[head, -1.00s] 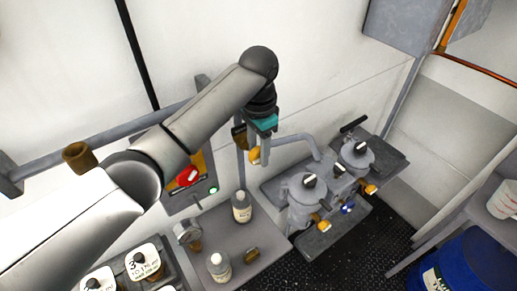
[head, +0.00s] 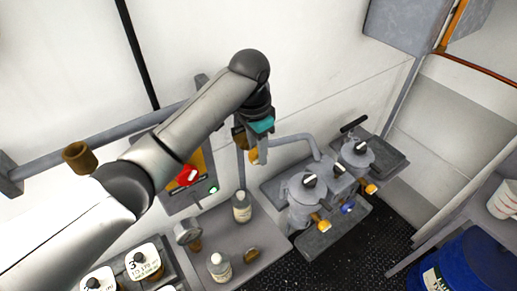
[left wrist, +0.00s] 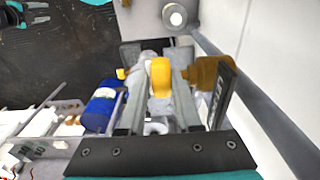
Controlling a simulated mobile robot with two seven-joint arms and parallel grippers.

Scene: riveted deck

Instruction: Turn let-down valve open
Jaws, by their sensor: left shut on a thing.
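A yellow valve handle (head: 254,156) is on the grey pipework by the wall, left of the tanks. I take it as the let-down valve's handle, but its label cannot be read. My left gripper (head: 256,149) reaches down to it from above and is shut on it. In the left wrist view the yellow handle (left wrist: 160,76) lies between the two grey fingers of my left gripper (left wrist: 161,92). The head view hides most of the fingers and the valve body. A brown part (left wrist: 207,73) is close beside one finger. My right gripper does not show.
Grey tanks (head: 304,196) with other yellow handles (head: 371,189) stand to the right. A red button (head: 187,176) is on the panel below my arm. Bottles (head: 242,207) stand on a grey tray (head: 262,233). A blue drum (head: 462,265) is at lower right.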

